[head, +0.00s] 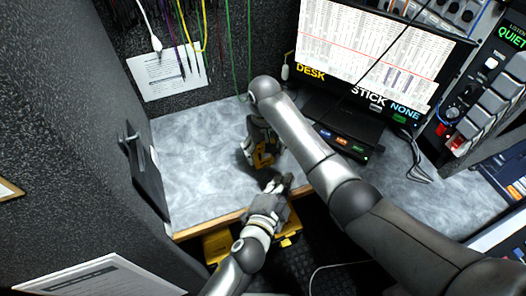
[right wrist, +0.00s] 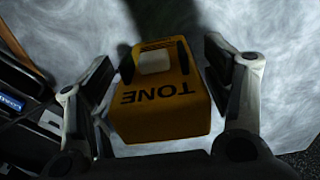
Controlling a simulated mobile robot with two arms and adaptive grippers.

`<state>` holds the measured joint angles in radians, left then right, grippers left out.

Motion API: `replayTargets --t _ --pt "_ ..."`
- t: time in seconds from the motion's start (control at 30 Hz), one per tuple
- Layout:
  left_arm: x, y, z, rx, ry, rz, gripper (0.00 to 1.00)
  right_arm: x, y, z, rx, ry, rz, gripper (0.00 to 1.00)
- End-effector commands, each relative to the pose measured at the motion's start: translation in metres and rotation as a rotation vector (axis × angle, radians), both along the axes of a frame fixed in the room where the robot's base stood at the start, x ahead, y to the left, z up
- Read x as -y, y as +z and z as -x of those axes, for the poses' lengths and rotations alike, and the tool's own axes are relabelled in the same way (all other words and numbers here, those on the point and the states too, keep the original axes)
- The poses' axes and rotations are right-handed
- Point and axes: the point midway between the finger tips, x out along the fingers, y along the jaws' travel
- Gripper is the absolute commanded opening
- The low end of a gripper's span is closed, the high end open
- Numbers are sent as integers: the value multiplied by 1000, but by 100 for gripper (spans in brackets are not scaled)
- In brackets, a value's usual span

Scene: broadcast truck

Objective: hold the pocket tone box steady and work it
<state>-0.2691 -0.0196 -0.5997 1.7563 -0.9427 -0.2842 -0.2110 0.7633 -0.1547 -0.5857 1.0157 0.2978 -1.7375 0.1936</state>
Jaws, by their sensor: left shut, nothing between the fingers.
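The pocket tone box (right wrist: 165,110) is yellow, with TONE upside down and a pale square button (right wrist: 154,62) on its face in the right wrist view. In the head view the box (head: 263,157) shows small and partly covered on the grey desk. My left gripper (head: 279,183) is shut and empty, just below the box near the desk's front edge. Whether it touches the box is hidden.
The grey desk (head: 195,165) is clear to the left. A monitor (head: 375,55) and a dark panel with small lit labels (head: 340,142) stand behind and to the right. A black headset-like hook (head: 415,165) lies right. Yellow cases (head: 217,245) sit below the desk edge.

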Motion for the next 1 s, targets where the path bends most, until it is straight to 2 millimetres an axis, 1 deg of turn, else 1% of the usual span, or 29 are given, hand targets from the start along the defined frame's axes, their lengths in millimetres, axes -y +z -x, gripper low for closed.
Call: replayTargets --t 0.33,0.47,0.57,0.8,0.87,1.0 --pt "0 0 0 0 0 0 0 0 1 0 0 0 0 80" --pt "0 0 0 0 0 0 0 -1 10 -1 2 0 -2 80" --pt "0 0 0 0 0 0 0 -1 27 -1 3 1 -2 80" --pt "0 0 0 0 0 0 0 -1 83 -2 6 1 -2 80" --pt "0 0 0 0 0 0 0 -1 95 -1 5 1 -2 80" --pt "0 0 0 0 0 0 0 0 110 -2 6 1 1 80"
